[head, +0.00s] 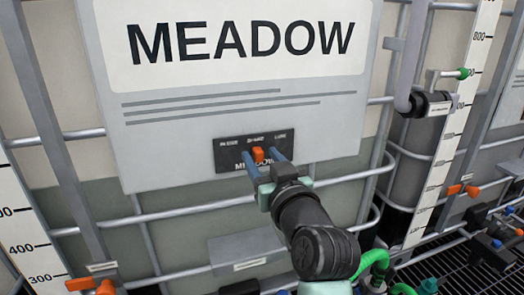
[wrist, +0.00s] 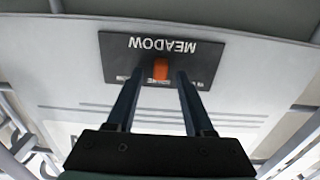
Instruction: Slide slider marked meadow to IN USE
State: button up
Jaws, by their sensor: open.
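The slider marked MEADOW has an orange knob (head: 258,155) on a dark plate (head: 228,158), fixed low on the large white MEADOW sign. Three small labels run along the plate above the knob; they are too small to read surely. The knob sits near the middle label. My gripper (head: 264,162) is open, with one blue finger on each side of the knob. In the wrist view the plate is upside down, and the orange knob (wrist: 161,69) shows between the two finger ends (wrist: 159,75), with gaps on both sides. I cannot tell how deep the fingers reach around it.
The white sign (head: 350,110) hangs on a caged tote with grey bars (head: 190,210). At the right are a pipe with a black collar (head: 428,104), a green-tipped handle (head: 462,73) and an orange valve handle (head: 462,190). Another orange handle (head: 80,284) is at lower left.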

jog(key=shift+w, duration=0.2)
grip_shut()
dwell(1.4)
